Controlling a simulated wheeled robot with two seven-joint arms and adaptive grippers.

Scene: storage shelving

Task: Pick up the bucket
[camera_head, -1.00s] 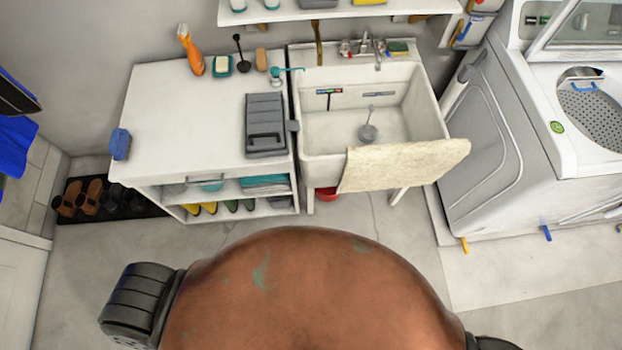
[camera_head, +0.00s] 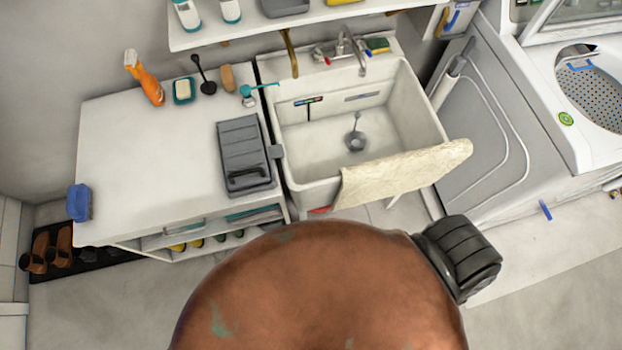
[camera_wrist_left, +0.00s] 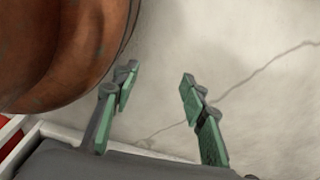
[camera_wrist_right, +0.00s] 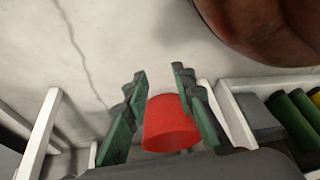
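A red bucket (camera_wrist_right: 170,125) shows in the right wrist view, beneath and between the finger lines of my right gripper (camera_wrist_right: 160,76). That gripper is open, and I see no finger closed on the bucket. In the head view only a small red sliver (camera_head: 320,210) shows under the sink (camera_head: 318,140); the sink and hanging cloth hide the rest. My left gripper (camera_wrist_left: 158,84) is open and empty above the pale floor. A red patch (camera_wrist_left: 12,138) shows at the left edge of the left wrist view, too little to identify. Neither gripper shows in the head view.
A white cabinet (camera_head: 150,150) stands left of the sink, with a beige cloth (camera_head: 400,173) over the sink's front. A white washer (camera_head: 480,150) stands to the right. White legs (camera_wrist_right: 38,135) flank the bucket area. A wall shelf (camera_head: 300,22) hangs above.

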